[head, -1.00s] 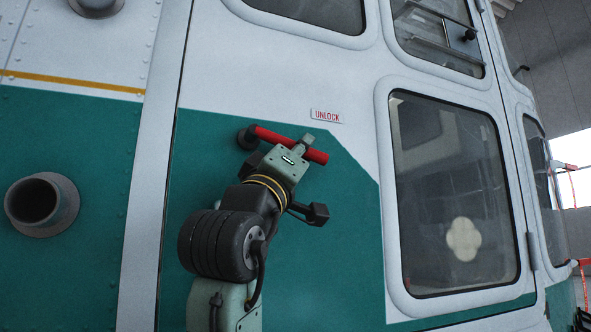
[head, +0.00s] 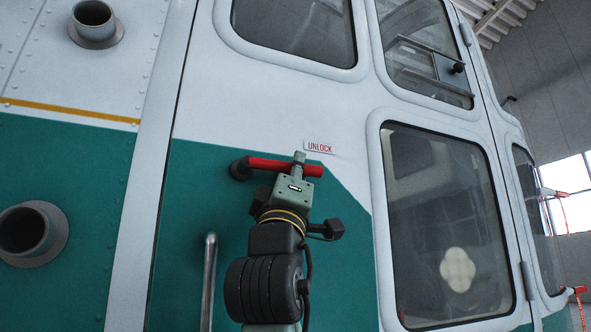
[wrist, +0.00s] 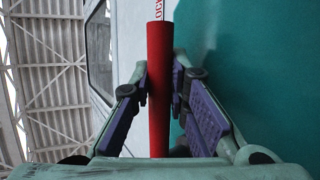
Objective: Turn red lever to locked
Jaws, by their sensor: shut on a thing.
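The red lever (head: 262,163) sticks out to the right from a dark round pivot (head: 241,169) on the green and white helicopter door. It lies nearly level in the head view, just below the "UNLOCK" label (head: 319,147). My gripper (head: 299,163) is shut on the lever toward its free right end. In the wrist view the red lever (wrist: 160,85) runs up between the two purple-padded fingers, and my gripper (wrist: 161,90) closes on it from both sides. A label with red letters (wrist: 159,8) shows partly beyond the lever's end. No "locked" label is readable.
A vertical metal grab handle (head: 208,282) stands at the lower left of the lever. A door window (head: 447,225) is to the right. Two round pipe stubs, one of them low (head: 32,234), stick out at the far left. The door panel around the lever is flat.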

